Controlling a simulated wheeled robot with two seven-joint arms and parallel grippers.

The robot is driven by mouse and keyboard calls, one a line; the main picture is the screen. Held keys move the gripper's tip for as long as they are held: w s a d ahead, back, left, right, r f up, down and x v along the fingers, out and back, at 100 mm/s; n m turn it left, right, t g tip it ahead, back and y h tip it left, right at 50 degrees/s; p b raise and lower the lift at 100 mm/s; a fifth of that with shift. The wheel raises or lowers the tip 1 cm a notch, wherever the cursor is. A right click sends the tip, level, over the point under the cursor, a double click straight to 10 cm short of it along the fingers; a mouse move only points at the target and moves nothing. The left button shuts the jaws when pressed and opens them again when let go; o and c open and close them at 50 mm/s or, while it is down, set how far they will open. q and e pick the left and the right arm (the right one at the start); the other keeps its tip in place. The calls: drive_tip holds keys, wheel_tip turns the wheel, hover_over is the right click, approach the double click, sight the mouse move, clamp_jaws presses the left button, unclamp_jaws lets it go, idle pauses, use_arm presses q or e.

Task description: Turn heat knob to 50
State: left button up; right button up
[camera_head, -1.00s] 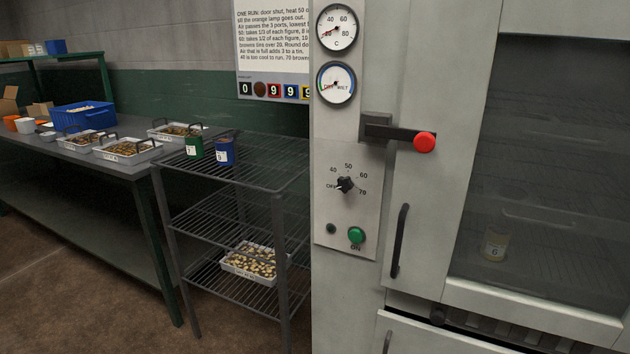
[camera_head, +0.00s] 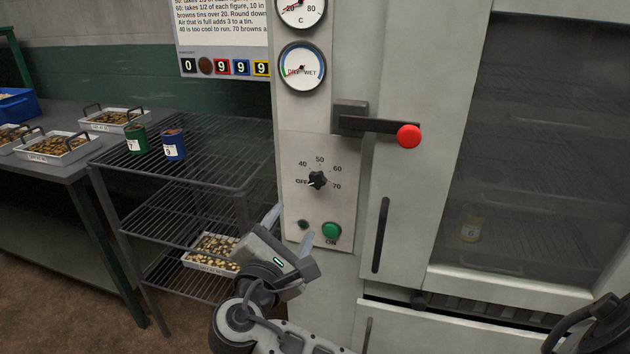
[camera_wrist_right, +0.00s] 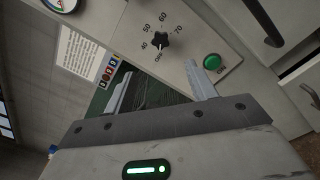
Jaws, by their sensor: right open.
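The heat knob (camera_head: 318,180) is a small black star-shaped knob on the light control panel, with OFF, 40, 50, 60 and 70 around it. Its pale mark appears to point toward OFF. In the right wrist view the knob (camera_wrist_right: 161,40) lies just beyond and between the fingertips. My right gripper (camera_head: 291,227) is open and empty, below and left of the knob and apart from it. It also shows in the right wrist view (camera_wrist_right: 160,68). My left gripper is not in view.
A green ON button (camera_head: 331,231) sits below the knob. A black latch lever with a red end (camera_head: 408,136) juts out above right, and a door handle (camera_head: 380,235) is at right. A wire rack (camera_head: 190,190) with tins and a tray stands at left.

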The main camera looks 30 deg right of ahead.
sight(316, 183)
drive_tip(key=p+x, duration=0.1)
drive_tip(key=x, duration=1.4)
drive_tip(key=shift+f, duration=0.1)
drive_tip(key=c, duration=1)
